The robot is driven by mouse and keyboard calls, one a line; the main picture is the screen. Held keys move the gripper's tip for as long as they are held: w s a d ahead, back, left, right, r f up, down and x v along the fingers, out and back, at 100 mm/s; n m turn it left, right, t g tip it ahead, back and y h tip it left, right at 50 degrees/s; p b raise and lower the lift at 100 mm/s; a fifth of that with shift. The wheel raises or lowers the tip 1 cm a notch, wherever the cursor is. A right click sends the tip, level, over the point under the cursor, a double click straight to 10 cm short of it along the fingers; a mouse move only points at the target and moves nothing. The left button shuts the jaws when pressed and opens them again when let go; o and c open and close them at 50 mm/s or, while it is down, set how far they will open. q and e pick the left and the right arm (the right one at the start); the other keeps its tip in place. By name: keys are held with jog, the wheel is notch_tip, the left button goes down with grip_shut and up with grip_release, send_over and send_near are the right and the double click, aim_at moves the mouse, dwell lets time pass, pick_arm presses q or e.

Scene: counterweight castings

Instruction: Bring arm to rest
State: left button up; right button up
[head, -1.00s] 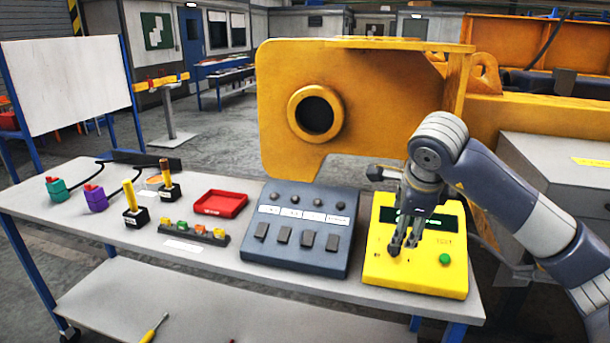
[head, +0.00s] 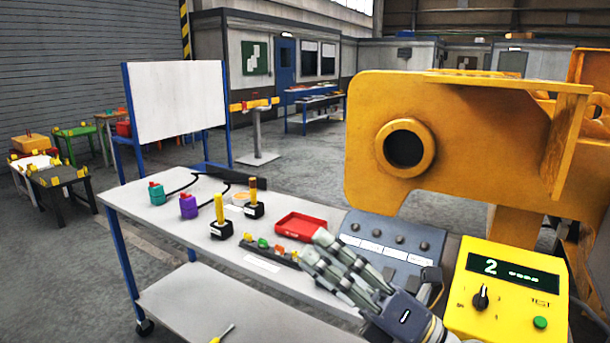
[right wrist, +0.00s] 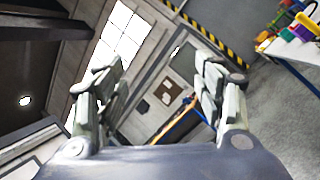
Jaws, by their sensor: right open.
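My right gripper (head: 345,268) is in the lower middle of the head view, above the front of the workbench, pointing up and left. It is open and empty; in the right wrist view its two fingers (right wrist: 158,95) stand apart with only background between them. It hides part of the grey switch box (head: 370,232). The yellow tester (head: 515,310), with a black knob, a green button and a lit "2" on its display, is to the right of the gripper and apart from it. My left gripper is not in view.
The workbench (head: 180,228) carries a red tray (head: 300,225), a block strip (head: 270,249), two yellow-handled joysticks (head: 221,222) and teal (head: 157,193) and purple (head: 188,206) items. A large orange casting (head: 455,130) stands behind.

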jog(key=w+d+f+m+t+h, duration=0.25)
jog(key=d+m+t+h, duration=0.35)
jog(key=m, duration=0.4)
jog(key=w+d+f+m+t+h, duration=0.25)
jog(key=d+m+t+h, duration=0.2)
jog(key=m+h, duration=0.45)
jog(key=s+d+f+m+g+h, duration=0.2)
jog(key=d+f+m+g, duration=0.15)
jog(key=f, duration=0.45)
jog(key=s+d+f+m+g+h, duration=0.2)
jog(key=d+f+m+h, duration=0.1)
jog(key=f+m, duration=0.3)
jog(key=s+d+f+m+g+h, duration=0.2)
jog(key=d+f+m+g, duration=0.15)
jog(key=f, duration=0.55)
jog(key=s+a+f+m+g+y, duration=0.1)
jog(key=s+f+m+g, duration=0.1)
jog(key=s+f+g, duration=0.65)
jog(key=s+a+f+m+g+y, duration=0.15)
jog(key=s+f, duration=0.45)
jog(key=s, duration=0.7)
notch_tip(320, 180, down, 26)
jog(key=s+d+f+g, duration=0.2)
jog(key=s+d+f, duration=0.1)
jog(key=s+f, duration=1.3)
jog(key=shift+s+f+h, duration=0.3)
jog(key=shift+s+h, duration=0.15)
jog(key=shift+s, duration=0.35)
